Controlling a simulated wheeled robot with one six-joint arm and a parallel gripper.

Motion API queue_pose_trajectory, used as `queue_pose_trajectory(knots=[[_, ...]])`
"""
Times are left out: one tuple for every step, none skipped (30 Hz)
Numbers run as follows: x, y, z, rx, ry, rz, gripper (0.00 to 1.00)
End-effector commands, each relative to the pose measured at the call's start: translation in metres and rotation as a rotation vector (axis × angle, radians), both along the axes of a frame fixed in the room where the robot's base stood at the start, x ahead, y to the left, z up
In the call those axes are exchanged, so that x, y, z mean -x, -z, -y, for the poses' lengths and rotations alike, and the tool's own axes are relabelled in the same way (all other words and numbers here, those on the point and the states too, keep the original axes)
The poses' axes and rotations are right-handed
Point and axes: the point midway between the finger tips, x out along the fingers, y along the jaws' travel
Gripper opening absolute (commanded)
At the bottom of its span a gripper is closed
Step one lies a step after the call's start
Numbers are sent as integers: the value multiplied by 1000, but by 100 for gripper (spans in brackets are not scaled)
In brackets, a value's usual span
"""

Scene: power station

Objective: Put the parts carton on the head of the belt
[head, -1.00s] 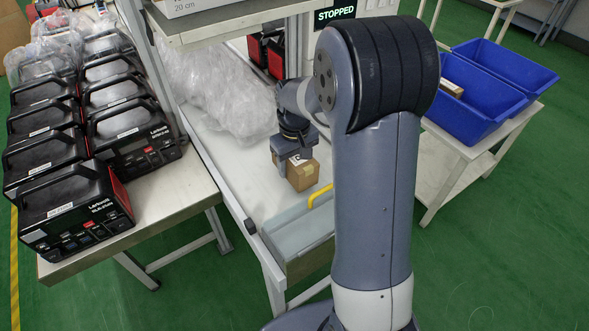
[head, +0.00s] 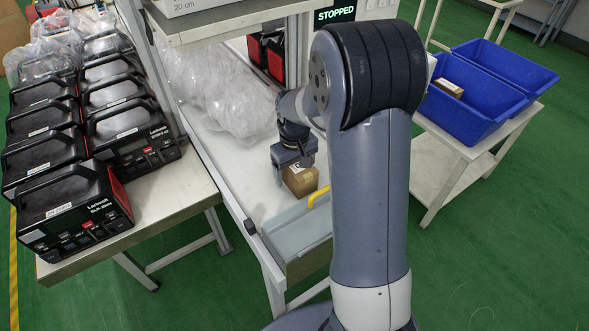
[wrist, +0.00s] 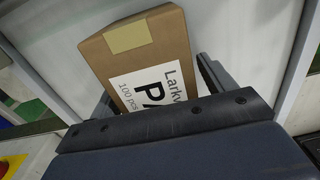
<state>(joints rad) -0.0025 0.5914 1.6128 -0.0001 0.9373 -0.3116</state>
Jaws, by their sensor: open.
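In the wrist view the carton (wrist: 150,58) shows a white printed label and a tan tape patch. My gripper (wrist: 158,88) is open, with one finger on each side of the carton. A gap shows beside the right finger; contact at the left finger is unclear. The gripper body hides the carton's near part.
Clear plastic wrap (head: 215,90) is heaped behind. A sign (head: 335,15) reads STOPPED. Blue bins (head: 470,95) stand right; black machines (head: 75,205) crowd the left table.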

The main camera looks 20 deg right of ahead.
Motion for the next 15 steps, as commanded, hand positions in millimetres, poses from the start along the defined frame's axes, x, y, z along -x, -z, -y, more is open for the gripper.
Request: queue_pose_trajectory(knots=[[0,-1,0,0,0,0,78],[0,-2,0,0,0,1,78],[0,-4,0,0,0,1,78],[0,-6,0,0,0,2,78],[-1,-10,0,0,0,2,78],[-1,-15,0,0,0,4,78],[-1,-20,0,0,0,4,78],[-1,-26,0,0,0,4,78],[-1,-35,0,0,0,6,78],[-1,-41,0,0,0,5,78],[-1,-48,0,0,0,6,78],[-1,-58,0,0,0,6,78],[-1,-64,0,0,0,5,78],[-1,-71,0,0,0,5,78],[-1,-79,0,0,0,5,78]])
